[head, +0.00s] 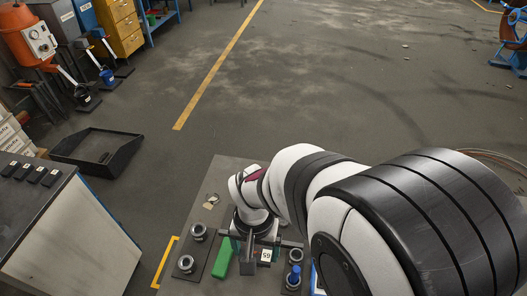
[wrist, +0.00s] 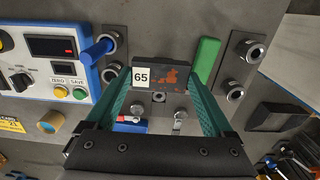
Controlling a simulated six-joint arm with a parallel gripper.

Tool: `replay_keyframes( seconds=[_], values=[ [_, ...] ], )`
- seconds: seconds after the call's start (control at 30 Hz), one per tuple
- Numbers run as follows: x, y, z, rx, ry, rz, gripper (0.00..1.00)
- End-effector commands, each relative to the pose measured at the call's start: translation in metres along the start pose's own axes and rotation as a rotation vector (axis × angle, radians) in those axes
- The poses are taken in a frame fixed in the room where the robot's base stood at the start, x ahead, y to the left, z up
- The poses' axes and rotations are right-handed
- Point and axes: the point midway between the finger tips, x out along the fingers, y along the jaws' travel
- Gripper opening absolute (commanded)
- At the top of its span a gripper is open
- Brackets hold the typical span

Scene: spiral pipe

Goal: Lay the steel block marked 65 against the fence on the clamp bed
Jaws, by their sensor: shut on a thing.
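The steel block marked 65 (wrist: 172,77) is dark with rusty patches and a white label. In the wrist view it lies across between the teal fingertips of my gripper (wrist: 159,80), which is shut on it. In the head view the block's label (head: 265,255) shows beside my gripper (head: 250,250), low over the grey bench. A green bar (wrist: 207,60) lies just right of the right finger in the wrist view, apart from the block. I cannot tell which part is the fence. Whether the block touches the surface below is unclear.
Plates with round steel fittings flank the block; the right one (wrist: 236,89) is beyond the green bar. A blue handle (wrist: 98,50) stands close left of the left finger. A control box (wrist: 42,50) with buttons is farther left. A black tray (head: 98,150) lies on the floor.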

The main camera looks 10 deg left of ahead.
Motion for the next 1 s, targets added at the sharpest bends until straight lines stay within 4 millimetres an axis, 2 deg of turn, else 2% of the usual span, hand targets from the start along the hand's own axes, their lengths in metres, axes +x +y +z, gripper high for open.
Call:
replay_keyframes(
  seconds=[0.03, 0.2, 0.33, 0.4, 0.47, 0.6, 0.73, 0.87, 1.0],
  values=[
    [-0.002, 0.005, -0.019, 0.009, 0.002, -0.001, 0.00],
    [-0.009, 0.031, -0.082, 0.009, 0.003, -0.002, 0.00],
    [-0.013, 0.050, -0.111, 0.004, 0.002, -0.001, 0.00],
    [-0.009, 0.046, -0.116, 0.000, 0.000, -0.001, 0.00],
    [-0.001, 0.033, -0.116, -0.004, -0.001, -0.001, 0.00],
    [0.026, -0.012, -0.114, -0.006, -0.002, 0.000, 0.00],
    [0.046, -0.045, -0.113, -0.003, 0.000, -0.001, 0.00],
    [0.057, -0.061, -0.113, 0.000, 0.000, -0.001, 0.00],
    [0.084, -0.063, -0.112, 0.001, -0.002, 0.000, 0.00]
  ],
)
